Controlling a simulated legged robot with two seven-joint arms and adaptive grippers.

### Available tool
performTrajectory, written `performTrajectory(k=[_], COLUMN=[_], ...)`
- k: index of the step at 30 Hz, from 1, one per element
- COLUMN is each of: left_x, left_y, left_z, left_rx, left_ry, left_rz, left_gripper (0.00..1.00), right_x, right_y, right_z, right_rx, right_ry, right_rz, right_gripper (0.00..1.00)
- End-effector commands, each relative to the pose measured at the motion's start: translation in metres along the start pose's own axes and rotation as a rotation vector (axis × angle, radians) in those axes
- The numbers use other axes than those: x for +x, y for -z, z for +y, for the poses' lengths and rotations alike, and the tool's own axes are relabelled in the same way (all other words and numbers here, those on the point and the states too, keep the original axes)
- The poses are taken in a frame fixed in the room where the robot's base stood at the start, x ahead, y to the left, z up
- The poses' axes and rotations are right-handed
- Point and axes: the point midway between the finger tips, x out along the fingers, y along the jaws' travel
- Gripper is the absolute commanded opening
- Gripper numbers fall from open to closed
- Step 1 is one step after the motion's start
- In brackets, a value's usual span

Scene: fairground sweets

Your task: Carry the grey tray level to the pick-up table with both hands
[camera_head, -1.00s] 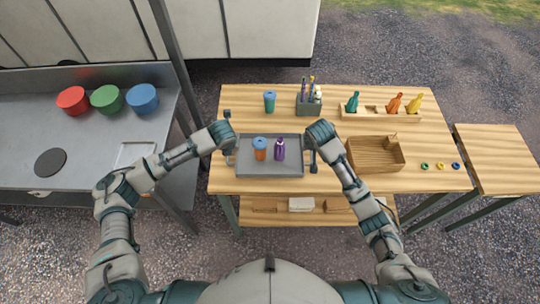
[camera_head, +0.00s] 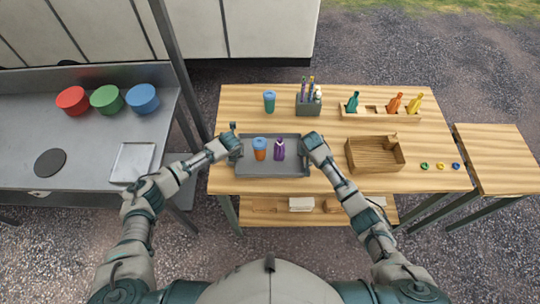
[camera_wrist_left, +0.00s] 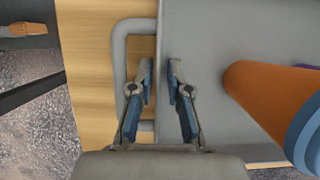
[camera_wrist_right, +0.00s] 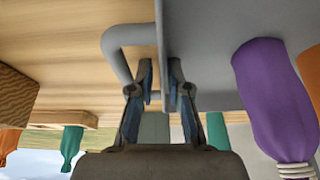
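A loop handle sticks out at each end. My left gripper (camera_head: 238,147) is at the tray's left end; in the left wrist view its fingers (camera_wrist_left: 160,85) are apart near the handle (camera_wrist_left: 119,70) and tray edge. My right gripper (camera_head: 307,148) is at the right end; its fingers (camera_wrist_right: 161,85) are also apart beside the right handle (camera_wrist_right: 112,55). Whether either touches the tray is unclear.
The smaller pick-up table (camera_head: 495,150) stands to the right. A metal counter (camera_head: 90,150) is at left.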

Motion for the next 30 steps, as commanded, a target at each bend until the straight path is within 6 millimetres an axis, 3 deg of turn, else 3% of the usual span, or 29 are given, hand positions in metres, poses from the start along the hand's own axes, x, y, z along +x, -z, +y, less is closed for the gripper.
performTrajectory(k=[5,8,23,30], left_x=[0.000,0.000,-0.003,-0.021], left_y=[0.000,0.000,-0.002,-0.009], left_z=[0.001,0.001,0.001,0.001], left_rx=[-0.001,-0.001,-0.002,-0.002], left_ry=[0.000,0.000,0.000,0.000], left_rz=[0.000,0.000,-0.001,-0.002], left_gripper=[0.17,0.00,0.00,0.00], right_x=[0.000,0.000,-0.004,-0.022], right_y=[0.000,0.001,0.002,0.010], right_z=[-0.001,-0.001,-0.001,-0.001], right_rx=[0.000,-0.001,0.000,0.000], right_ry=[0.000,0.000,0.001,0.001], right_rz=[0.001,0.001,0.003,0.004], right_gripper=[0.17,0.00,0.00,0.00])
